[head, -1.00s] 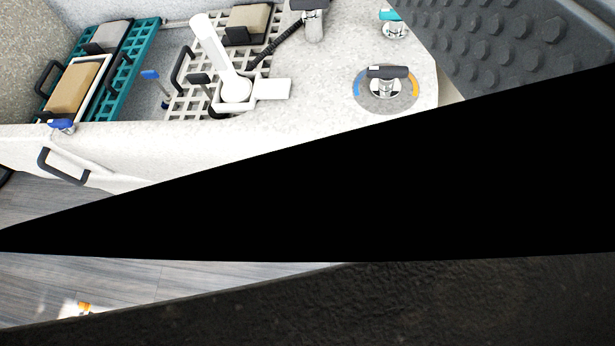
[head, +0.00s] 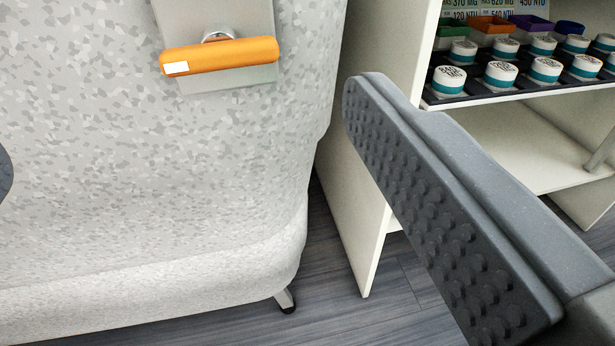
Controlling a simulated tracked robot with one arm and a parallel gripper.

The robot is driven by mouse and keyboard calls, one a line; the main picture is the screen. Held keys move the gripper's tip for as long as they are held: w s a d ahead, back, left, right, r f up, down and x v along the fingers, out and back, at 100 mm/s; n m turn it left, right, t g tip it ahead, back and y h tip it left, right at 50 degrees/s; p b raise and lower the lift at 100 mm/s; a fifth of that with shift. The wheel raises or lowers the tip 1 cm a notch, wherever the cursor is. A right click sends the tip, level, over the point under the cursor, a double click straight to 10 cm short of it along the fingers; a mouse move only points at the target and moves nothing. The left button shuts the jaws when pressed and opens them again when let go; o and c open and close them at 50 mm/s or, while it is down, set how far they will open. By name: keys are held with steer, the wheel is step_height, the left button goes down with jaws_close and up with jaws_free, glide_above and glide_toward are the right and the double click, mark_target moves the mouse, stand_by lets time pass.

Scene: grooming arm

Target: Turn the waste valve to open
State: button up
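An orange lever handle (head: 220,56) lies nearly level across a grey plate on the speckled tub's outer wall, at the top left of the head view. It has a small white patch at its left end and a round metal pivot above it; it looks like the waste valve. My gripper (head: 180,130) is open and empty. Its studded grey right finger crosses the right half of the view, and only a sliver of the left finger shows at the left edge. The handle lies between the fingers in the picture, apparently untouched.
Grey wood floor (head: 350,310) shows below.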

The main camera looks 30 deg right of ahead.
mark_target(219, 58)
steer(key=x, duration=0.4)
steer(key=f+b+x, duration=0.1)
steer(key=x, duration=0.3)
steer(key=f+b+x, duration=0.1)
steer(key=x, duration=0.3)
steer(key=shift+w+d, duration=0.2)
steer(key=shift+d, duration=0.25)
steer(key=c, duration=1)
